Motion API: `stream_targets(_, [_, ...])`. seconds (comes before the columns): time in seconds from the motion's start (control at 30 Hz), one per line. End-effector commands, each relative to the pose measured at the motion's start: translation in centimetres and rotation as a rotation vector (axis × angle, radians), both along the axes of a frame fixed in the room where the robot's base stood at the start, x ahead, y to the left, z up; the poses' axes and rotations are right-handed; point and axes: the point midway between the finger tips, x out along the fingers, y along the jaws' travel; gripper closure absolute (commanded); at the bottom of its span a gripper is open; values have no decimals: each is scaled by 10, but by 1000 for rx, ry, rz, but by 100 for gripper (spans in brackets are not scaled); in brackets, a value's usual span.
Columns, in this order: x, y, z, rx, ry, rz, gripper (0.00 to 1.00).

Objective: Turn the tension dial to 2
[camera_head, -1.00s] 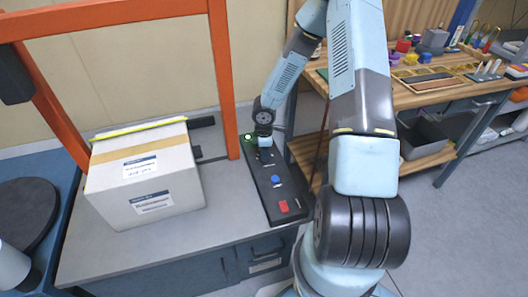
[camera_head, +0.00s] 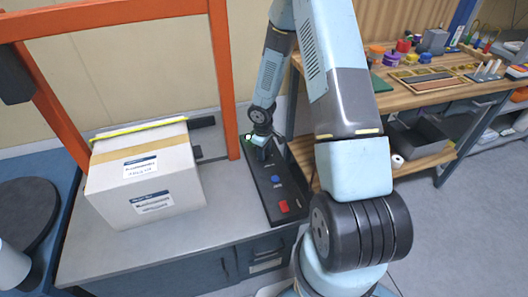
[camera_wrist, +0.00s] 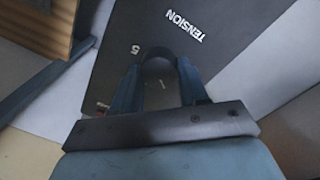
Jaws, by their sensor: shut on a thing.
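The dark tension dial (camera_wrist: 159,84) shows in the wrist view between the two blue fingers of my gripper (camera_wrist: 158,88). The fingers are shut on its sides, and a short pale mark shows on its top. The printed word TENSION and a digit 5 stand on the dark panel beside the dial. Other digits are hidden or too small to read, so I cannot tell the dial's setting. In the head view my gripper (camera_head: 261,150) is at the far end of the black control panel (camera_head: 268,202) and hides the dial.
A blue button (camera_head: 275,180) and a red button (camera_head: 284,206) sit nearer on the panel; a green light (camera_head: 248,138) is at its far end. A carton (camera_head: 148,178) stands left, under an orange frame (camera_head: 224,80). A wooden workbench (camera_head: 430,95) stands right.

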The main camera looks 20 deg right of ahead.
Motion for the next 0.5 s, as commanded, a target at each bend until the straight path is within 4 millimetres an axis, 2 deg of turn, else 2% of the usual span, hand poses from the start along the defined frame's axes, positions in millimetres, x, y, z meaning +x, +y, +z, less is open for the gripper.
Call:
stream_targets(0.2, [2, 0, 1, 1, -4, -101, 87])
stream_targets(0.5, [3, 0, 1, 0, -4, -153, 87])
